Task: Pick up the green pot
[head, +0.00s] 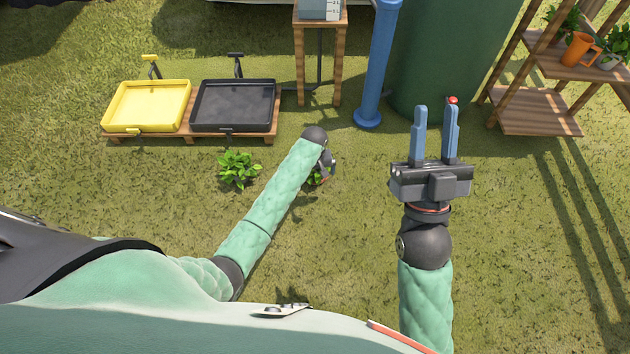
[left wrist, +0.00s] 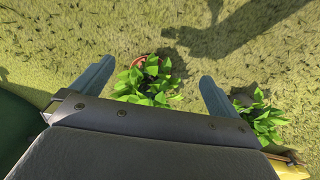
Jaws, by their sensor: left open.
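Two leafy green plants stand on the grass. One (head: 238,170) is in full view left of my left arm in the head view; it shows at the right of the left wrist view (left wrist: 258,117). The other (head: 314,179) is mostly hidden under my left gripper (head: 326,175). In the left wrist view this second plant (left wrist: 150,84) lies between my two open, empty fingers, with an orange-brown pot rim (left wrist: 148,62) beside its leaves. My right gripper (head: 435,107) is open and empty, fingers pointing away from me.
A yellow tray (head: 146,105) and a black tray (head: 233,104) sit on a low wooden pallet. A wooden stand (head: 320,20), a blue post (head: 377,70), a green barrel (head: 445,60) and a wooden shelf (head: 536,112) stand behind. The grass between is open.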

